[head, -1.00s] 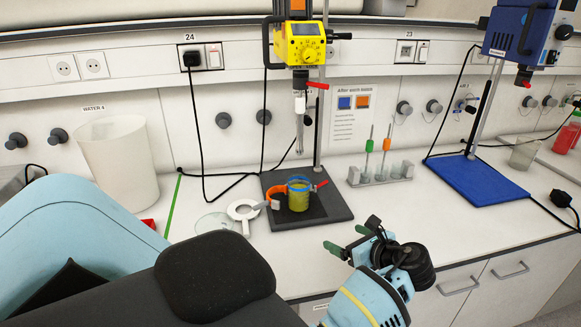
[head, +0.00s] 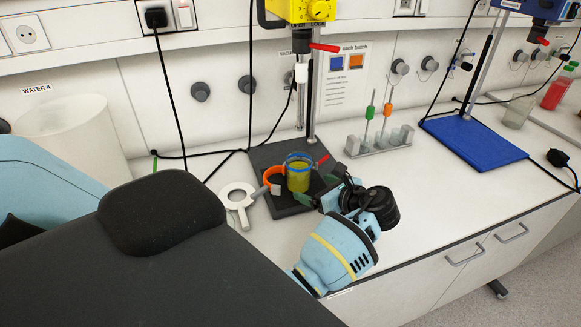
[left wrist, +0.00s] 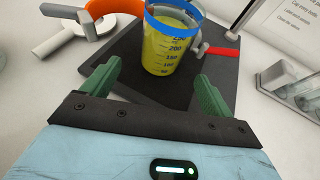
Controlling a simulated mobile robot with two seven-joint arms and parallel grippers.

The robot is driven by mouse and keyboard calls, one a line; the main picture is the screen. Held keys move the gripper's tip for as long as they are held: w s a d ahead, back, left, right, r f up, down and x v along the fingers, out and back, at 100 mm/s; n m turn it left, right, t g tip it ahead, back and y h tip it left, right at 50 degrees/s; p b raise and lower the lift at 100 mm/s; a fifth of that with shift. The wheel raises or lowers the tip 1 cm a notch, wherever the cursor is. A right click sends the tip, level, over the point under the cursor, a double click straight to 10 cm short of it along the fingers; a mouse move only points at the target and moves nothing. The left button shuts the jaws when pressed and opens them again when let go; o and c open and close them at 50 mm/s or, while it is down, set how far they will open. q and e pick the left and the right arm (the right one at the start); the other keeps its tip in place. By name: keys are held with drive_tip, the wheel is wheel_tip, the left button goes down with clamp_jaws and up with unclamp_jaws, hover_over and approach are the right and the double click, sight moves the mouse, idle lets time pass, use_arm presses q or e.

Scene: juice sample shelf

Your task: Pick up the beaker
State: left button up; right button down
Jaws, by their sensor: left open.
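The beaker (head: 298,177) holds yellow-green liquid and has a blue band at its rim. It stands upright on the black stand base (head: 262,155) under the yellow stirrer. My left gripper (head: 318,187) is open, just to the near right of the beaker in the head view, with its green fingers pointing toward it. In the left wrist view, the beaker (left wrist: 168,50) shows volume marks and stands ahead of the gap between the fingertips (left wrist: 158,74). I see no grip on it. My right gripper is not in view.
An orange open clamp (head: 272,178) is close to the beaker's left, and a red-handled part (left wrist: 220,51) to its right. The yellow stirrer (head: 305,10) hangs above. A tube rack (head: 378,142) stands to the right, a white ring (head: 238,200) to the left.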

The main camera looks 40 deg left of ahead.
sight(306, 181)
use_arm(q)
drive_tip(key=shift+r+x, duration=0.15)
drive_tip(key=shift+x, duration=1.8)
drive_tip(key=shift+r+x, duration=0.15)
drive_tip(key=shift+x, duration=1.8)
drive_tip(key=shift+w, duration=0.15)
drive_tip(key=shift+c, duration=0.3)
drive_tip(key=c, duration=1.2)
